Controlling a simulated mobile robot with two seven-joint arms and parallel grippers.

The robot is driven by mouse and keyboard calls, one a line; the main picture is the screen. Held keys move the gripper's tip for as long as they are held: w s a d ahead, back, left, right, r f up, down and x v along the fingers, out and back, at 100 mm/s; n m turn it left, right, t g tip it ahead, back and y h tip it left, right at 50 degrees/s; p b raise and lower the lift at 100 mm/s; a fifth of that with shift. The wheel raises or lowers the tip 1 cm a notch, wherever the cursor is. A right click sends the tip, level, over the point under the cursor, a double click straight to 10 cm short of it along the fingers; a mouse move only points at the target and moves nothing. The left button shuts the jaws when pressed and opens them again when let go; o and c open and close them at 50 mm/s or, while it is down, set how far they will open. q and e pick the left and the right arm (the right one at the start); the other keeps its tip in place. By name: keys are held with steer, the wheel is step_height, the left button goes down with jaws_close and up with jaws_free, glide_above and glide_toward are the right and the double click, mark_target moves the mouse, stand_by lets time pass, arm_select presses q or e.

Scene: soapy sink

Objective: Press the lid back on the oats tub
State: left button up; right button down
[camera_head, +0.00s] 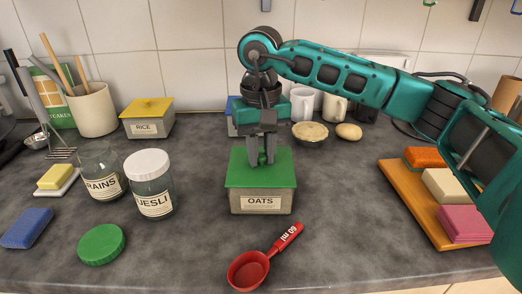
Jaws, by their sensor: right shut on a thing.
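The oats tub (262,203) stands upright in the middle of the counter, a clear-sided box with an "OATS" label. Its square green lid (236,172) lies over the tub's top. I cannot tell whether it is pressed fully down. My right gripper (262,160) reaches down from above, its fingers close together at the middle of the lid. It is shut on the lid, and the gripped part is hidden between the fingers. My left gripper is not in view.
A red measuring scoop (249,270) lies in front of the tub. Left are a muesli jar (152,190), a grains jar (101,180) and a round green lid (101,244). A wooden board (398,185) with several blocks lies right. The counter beside the tub is clear.

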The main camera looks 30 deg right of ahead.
steer(key=c, duration=0.9)
jaws_free()
steer(key=shift+o, duration=0.6)
steer(key=o, duration=0.4)
steer(key=shift+c, duration=0.2)
steer(key=shift+r, duration=0.1)
